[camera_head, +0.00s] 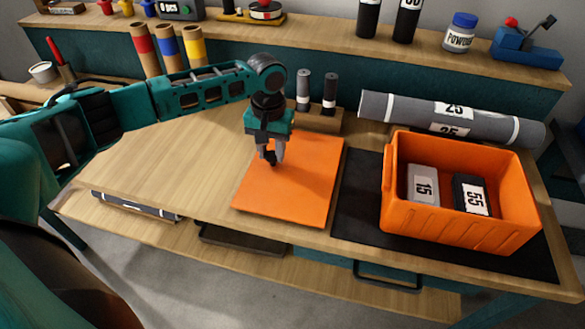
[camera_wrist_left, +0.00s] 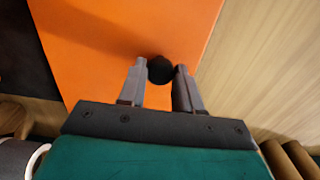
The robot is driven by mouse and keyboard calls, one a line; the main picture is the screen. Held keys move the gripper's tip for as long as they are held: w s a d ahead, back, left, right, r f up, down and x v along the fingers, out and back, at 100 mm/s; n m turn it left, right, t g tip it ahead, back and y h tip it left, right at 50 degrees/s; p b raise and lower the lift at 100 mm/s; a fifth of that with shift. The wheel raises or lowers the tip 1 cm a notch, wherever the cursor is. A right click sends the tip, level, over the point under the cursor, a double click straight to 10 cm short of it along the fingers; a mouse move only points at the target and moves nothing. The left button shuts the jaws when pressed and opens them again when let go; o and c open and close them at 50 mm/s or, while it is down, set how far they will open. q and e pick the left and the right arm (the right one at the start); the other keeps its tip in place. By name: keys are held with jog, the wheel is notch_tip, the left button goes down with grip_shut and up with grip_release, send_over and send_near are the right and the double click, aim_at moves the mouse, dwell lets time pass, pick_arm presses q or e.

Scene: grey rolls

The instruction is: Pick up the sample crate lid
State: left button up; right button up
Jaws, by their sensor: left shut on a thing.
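The sample crate lid (camera_head: 304,190) is a flat orange panel lying on the wooden bench, left of the orange crate (camera_head: 455,232). My left gripper (camera_head: 271,161) is over the lid's upper left part and is shut on its small black knob. In the left wrist view the fingers (camera_wrist_left: 160,72) stand on both sides of the round black knob (camera_wrist_left: 160,69), with the orange lid (camera_wrist_left: 130,30) beneath. The lid looks flat on the bench; I cannot tell if there is a gap under it. My right gripper is not in view.
The open crate holds a block marked 15 (camera_head: 423,186) and a block marked 55 (camera_head: 471,197), and stands on a black mat (camera_head: 357,205). A grey roll (camera_head: 450,117) lies behind it. Two dark rolls stand in a wooden holder (camera_head: 319,120) behind the lid. The bench left of the lid is clear.

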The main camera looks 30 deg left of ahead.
pick_arm(q)
grip_shut()
jog(key=shift+r, duration=0.1)
